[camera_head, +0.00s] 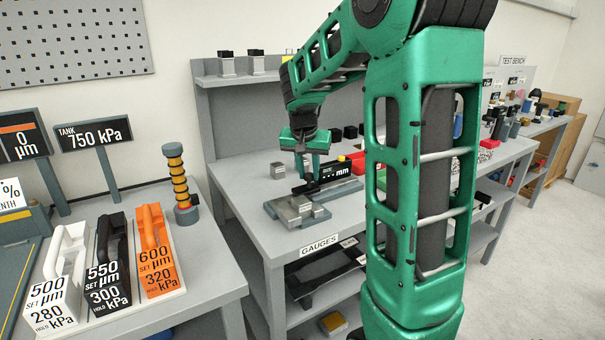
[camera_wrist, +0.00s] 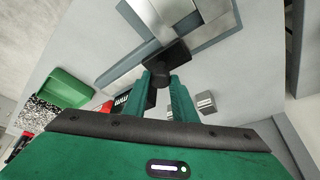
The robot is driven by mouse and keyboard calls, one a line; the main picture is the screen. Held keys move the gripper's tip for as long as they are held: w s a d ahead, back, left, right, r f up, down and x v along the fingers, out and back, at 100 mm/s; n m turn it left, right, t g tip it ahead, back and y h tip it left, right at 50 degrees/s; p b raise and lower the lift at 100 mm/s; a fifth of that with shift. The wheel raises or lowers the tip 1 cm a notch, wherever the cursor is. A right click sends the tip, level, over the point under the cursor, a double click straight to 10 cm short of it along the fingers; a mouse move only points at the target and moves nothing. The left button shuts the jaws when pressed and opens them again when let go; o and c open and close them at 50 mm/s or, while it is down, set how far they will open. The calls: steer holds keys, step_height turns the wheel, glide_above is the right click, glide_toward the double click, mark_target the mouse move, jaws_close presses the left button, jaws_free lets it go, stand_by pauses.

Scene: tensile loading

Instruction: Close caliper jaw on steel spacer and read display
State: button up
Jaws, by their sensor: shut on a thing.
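The caliper lies on a grey base plate (camera_head: 344,190) on the gauges bench. Its black display (camera_head: 336,171) shows "mm"; I cannot read a number. My gripper (camera_head: 305,178) points down at the caliper's left part. In the wrist view, my gripper's green fingers (camera_wrist: 166,84) are shut on the caliper's black jaw grip (camera_wrist: 174,57). A bright steel block, seemingly the spacer (camera_head: 300,203), sits at the front left of the plate. I cannot tell whether the jaw touches it. The display's edge shows beside my fingers in the wrist view (camera_wrist: 122,99).
A small steel cube (camera_head: 277,169) stands behind the caliper; it also shows in the wrist view (camera_wrist: 206,101). A red item (camera_head: 357,161) and a green bin (camera_wrist: 67,87) lie nearby. Handled weights stand on the left table (camera_head: 205,262). A back panel (camera_head: 240,120) rises behind the bench.

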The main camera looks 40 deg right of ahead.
steer(key=o, duration=0.9)
steer(key=shift+w+a+r, duration=0.1)
steer(key=shift+w+a, duration=0.1)
steer(key=shift+a, duration=0.1)
steer(key=shift+d, duration=0.1)
steer(key=shift+s, duration=0.1)
steer(key=v, duration=1)
steer(key=shift+s+r, duration=0.1)
steer(key=shift+r, duration=0.15)
steer(key=s+a+f+n+g+y, duration=0.1)
steer(key=s+f, duration=0.3)
steer(key=s, duration=0.6)
steer(key=s+a+f+n+y, duration=0.1)
steer(key=s+a+f, duration=0.3)
steer(key=s, duration=0.6)
steer(key=s+a+f+n+g+y, duration=0.1)
steer(key=s+a+f+n, duration=0.1)
steer(key=s+f, duration=0.3)
steer(key=shift+s+a+f+g+y, duration=0.1)
steer(key=shift+s+a+y, duration=0.1)
steer(key=shift+s, duration=0.6)
steer(key=shift+s+a+f+g+y, duration=0.1)
steer(key=shift+s+a, duration=0.1)
steer(key=shift+s, duration=0.6)
steer(key=shift+s+a+f+g+y, duration=0.1)
steer(key=shift+s+a+f, duration=0.05)
steer(key=shift+s, duration=0.65)
